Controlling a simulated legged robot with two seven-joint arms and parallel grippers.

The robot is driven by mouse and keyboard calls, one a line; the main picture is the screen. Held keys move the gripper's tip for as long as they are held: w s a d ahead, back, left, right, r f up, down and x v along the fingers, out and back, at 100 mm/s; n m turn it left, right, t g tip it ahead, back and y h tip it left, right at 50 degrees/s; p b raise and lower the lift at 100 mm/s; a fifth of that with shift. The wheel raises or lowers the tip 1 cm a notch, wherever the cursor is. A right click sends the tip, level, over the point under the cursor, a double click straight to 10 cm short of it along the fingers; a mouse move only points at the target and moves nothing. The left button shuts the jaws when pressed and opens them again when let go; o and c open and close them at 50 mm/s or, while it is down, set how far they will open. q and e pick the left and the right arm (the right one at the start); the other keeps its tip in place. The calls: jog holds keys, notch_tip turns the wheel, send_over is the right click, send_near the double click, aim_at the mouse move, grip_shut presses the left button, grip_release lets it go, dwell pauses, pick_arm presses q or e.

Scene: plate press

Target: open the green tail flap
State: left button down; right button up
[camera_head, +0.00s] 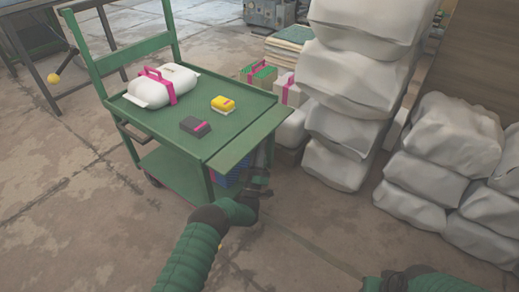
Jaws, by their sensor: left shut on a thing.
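The green tail flap (246,141) is at the near right end of the green cart (155,130). It stands out roughly level with the cart's top. My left gripper (262,172) is at the flap's outer edge, below its top face, and shut on it; the fingertips are partly hidden there. My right gripper (385,282) shows only in part at the bottom edge, well apart from the cart, and its jaws cannot be made out.
On the cart top lie a white bundle with a pink strap (163,86), a yellow block (222,104) and a dark block (196,126). White sacks (345,130) are stacked close to the right of the cart, with more sacks (440,170) farther right. Floor in front is clear.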

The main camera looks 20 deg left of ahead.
pick_arm(q)
jog(key=shift+w+a+r, duration=0.1)
jog(key=shift+a+r, duration=0.2)
jog(key=shift+a, duration=0.1)
jog(key=c, duration=1.5)
grip_release()
jog(key=shift+f, duration=0.1)
jog(key=shift+d+f, duration=0.1)
jog(key=shift+d, duration=0.15)
jog(key=p+v, duration=0.4)
jog(key=v, duration=0.8)
jog(key=shift+f, duration=0.1)
